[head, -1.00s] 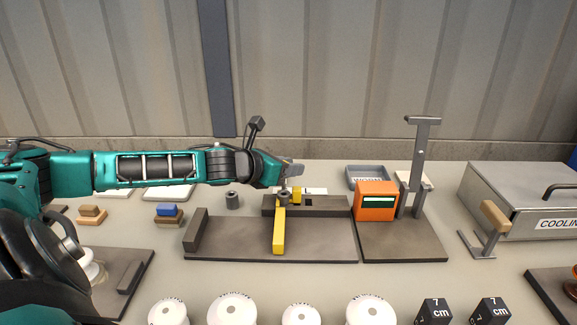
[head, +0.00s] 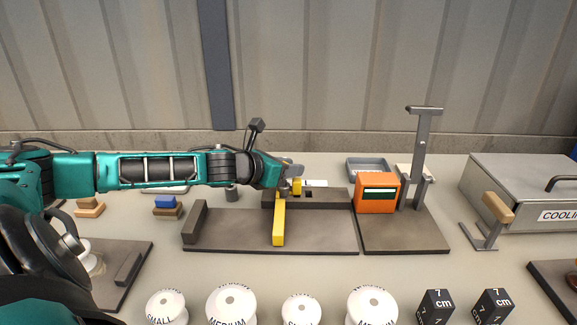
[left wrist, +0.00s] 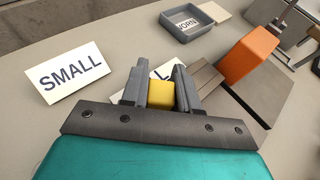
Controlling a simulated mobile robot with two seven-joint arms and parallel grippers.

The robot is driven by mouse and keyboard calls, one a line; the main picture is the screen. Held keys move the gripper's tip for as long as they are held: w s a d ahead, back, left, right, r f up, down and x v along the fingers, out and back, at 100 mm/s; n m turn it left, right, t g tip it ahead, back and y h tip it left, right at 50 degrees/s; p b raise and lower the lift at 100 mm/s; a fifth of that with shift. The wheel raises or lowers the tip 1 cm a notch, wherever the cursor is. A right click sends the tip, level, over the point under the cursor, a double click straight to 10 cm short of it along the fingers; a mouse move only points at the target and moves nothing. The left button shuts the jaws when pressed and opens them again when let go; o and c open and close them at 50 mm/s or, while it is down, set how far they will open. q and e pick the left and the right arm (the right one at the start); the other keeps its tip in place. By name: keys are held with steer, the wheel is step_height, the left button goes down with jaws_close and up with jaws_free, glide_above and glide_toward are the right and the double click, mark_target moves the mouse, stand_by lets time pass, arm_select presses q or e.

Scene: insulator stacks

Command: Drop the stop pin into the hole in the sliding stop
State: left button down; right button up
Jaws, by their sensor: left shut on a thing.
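My left gripper (head: 291,187) is shut on a small yellow block, which I take to be the stop pin (head: 297,187). In the left wrist view the yellow block (left wrist: 161,95) sits between the two grey fingers (left wrist: 162,90). The sliding stop appears to be the long yellow bar (head: 279,222) lying across the dark base. The gripper is at the bar's far end, over the dark grey rail (head: 325,199). The fingers hide that end, so I cannot see the bar's hole or whether the pin touches it. My right gripper is out of view.
An orange box (head: 376,193) and a grey lever stand (head: 422,155) are right of the rail. A grey tray (head: 368,167) lies behind. A short grey cylinder (head: 232,194) stands left of the gripper. Several white insulators, one here (head: 231,303), line the front.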

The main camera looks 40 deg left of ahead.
arm_select(q)
steer(key=shift+f, duration=0.4)
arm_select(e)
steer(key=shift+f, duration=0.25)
